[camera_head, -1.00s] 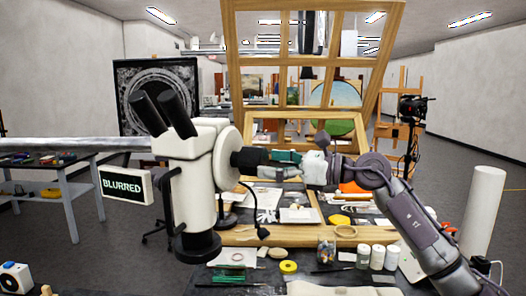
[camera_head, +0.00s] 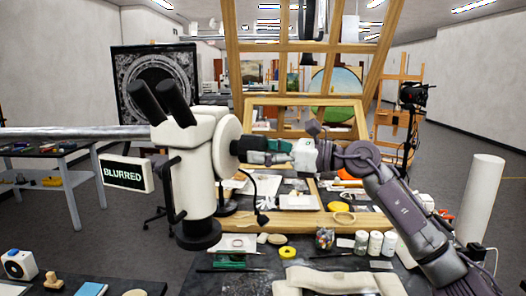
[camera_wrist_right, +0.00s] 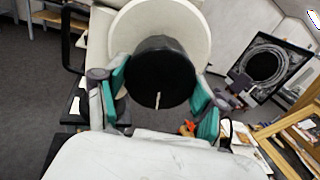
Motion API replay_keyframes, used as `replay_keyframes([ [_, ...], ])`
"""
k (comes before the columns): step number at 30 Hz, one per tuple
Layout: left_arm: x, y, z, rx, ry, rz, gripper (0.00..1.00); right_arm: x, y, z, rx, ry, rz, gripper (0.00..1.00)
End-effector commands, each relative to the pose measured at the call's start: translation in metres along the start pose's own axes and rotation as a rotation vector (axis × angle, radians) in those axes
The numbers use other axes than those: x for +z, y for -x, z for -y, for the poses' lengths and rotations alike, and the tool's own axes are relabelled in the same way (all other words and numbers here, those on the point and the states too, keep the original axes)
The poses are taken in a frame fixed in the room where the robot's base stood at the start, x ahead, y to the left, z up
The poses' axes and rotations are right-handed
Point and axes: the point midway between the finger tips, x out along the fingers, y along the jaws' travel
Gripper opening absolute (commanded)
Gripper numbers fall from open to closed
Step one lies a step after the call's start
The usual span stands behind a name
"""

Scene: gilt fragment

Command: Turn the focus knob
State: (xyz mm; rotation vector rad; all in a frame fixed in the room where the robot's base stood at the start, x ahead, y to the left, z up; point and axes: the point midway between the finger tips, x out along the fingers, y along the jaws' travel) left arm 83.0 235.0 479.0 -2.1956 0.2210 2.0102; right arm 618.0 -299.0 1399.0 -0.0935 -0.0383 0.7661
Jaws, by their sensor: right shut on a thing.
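My right gripper (camera_head: 246,150) reaches in from the right and is shut on the knob, with green-padded fingers on both sides (camera_wrist_right: 160,98). A sign reading "BLURRED" (camera_head: 127,173) is beside the microscope. My left gripper is not in view.
The worktable below holds white jars (camera_head: 375,243), a yellow tape roll (camera_head: 287,252), a jar of coloured bits (camera_head: 324,238) and a white tray (camera_head: 238,243). A wooden frame (camera_head: 378,60) stands behind. A white cylinder (camera_head: 482,200) stands at the right.

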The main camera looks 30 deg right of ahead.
Motion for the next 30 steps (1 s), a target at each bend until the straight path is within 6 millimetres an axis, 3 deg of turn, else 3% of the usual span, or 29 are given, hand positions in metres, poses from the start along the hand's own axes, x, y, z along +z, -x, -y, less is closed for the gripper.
replay_keyframes([
  [30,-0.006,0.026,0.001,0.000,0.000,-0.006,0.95,0.000,0.000,-0.001,0.001,-0.501,-0.009,0.34],
])
